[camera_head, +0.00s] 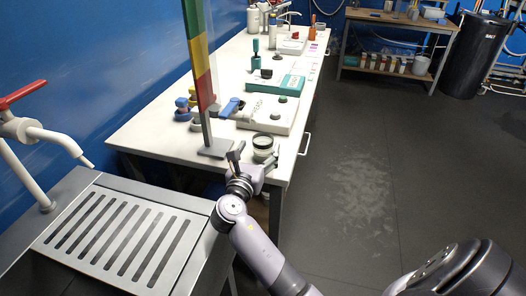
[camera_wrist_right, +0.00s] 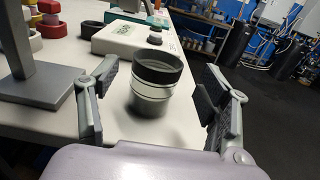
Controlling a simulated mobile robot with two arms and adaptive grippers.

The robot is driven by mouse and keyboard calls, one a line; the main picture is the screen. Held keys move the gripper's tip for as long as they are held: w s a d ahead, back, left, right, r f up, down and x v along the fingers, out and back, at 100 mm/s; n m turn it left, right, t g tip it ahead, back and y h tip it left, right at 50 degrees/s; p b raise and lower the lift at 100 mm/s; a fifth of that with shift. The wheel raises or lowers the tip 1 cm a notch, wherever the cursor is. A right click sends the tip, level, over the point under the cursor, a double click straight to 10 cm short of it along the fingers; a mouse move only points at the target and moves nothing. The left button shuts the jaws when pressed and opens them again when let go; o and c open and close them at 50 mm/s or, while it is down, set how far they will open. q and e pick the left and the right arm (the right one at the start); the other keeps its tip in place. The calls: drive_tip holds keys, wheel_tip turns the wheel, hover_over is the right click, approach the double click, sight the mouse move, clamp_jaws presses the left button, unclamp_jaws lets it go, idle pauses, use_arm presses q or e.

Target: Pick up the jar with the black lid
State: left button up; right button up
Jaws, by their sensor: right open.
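The jar with the black lid (camera_head: 263,147) stands upright near the front end of the white table. In the right wrist view the jar (camera_wrist_right: 153,102) has a pale band under its dark lid and sits between my fingers, a little beyond them. My right gripper (camera_head: 247,160) is open and empty, with one finger on each side of the jar's line. In the right wrist view my right gripper (camera_wrist_right: 158,108) shows both fingers spread wide, apart from the jar. My left gripper is not in view.
A metal stand (camera_head: 214,148) with a coloured strip rises just left of the jar. A white device (camera_head: 272,113) lies behind it. Several small coloured pots (camera_head: 183,108) stand farther left. A sink with a grooved drainboard (camera_head: 120,240) is at the left. The floor at right is open.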

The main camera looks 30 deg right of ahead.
sight(260, 147)
drive_tip(key=x, duration=0.5)
drive_tip(key=shift+w+d+f, duration=0.1)
drive_tip(key=shift+w+f, duration=0.05)
drive_tip(key=shift+f, duration=0.2)
drive_tip(key=shift+c, duration=0.6)
drive_tip(key=shift+r, duration=0.1)
drive_tip(key=c, duration=1.4)
